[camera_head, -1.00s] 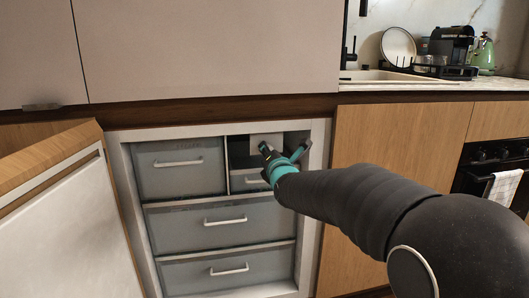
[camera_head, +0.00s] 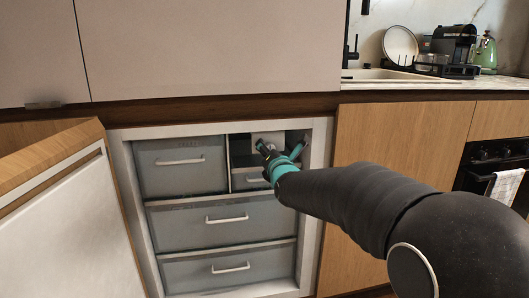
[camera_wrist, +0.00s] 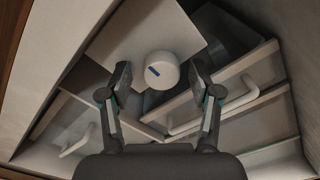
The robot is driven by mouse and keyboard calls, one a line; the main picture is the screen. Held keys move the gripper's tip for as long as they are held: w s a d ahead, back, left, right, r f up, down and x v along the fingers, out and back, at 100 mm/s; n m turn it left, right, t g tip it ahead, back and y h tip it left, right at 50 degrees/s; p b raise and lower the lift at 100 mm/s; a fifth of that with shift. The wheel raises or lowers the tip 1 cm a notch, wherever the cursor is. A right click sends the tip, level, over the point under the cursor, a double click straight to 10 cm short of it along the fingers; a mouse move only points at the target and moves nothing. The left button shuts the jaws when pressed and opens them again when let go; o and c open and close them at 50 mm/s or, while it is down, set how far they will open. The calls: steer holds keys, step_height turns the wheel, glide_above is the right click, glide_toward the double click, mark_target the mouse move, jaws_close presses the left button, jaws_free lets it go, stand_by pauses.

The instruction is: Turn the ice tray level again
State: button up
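A round white knob (camera_wrist: 163,71) with a short blue mark sits on a pale panel (camera_wrist: 115,42) in the wrist view. The blue mark slants in that view. The panel also shows in the head view (camera_head: 268,137), in the freezer's upper right compartment. I cannot make out the ice tray itself; a dark recess shows beside the panel. My gripper (camera_wrist: 160,80) is open, with one finger on each side of the knob and gaps between. In the head view my gripper (camera_head: 281,149) reaches into this compartment and hides the knob.
The freezer has a drawer at upper left (camera_head: 180,171), a small drawer (camera_head: 246,180) under the compartment, and two wide drawers (camera_head: 225,222) (camera_head: 230,271) below, all shut. The open door (camera_head: 65,225) stands at left. Wooden cupboard fronts (camera_head: 400,135) flank it on the right.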

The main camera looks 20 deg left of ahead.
steer(key=shift+d, duration=0.1)
steer(key=v, duration=1.2)
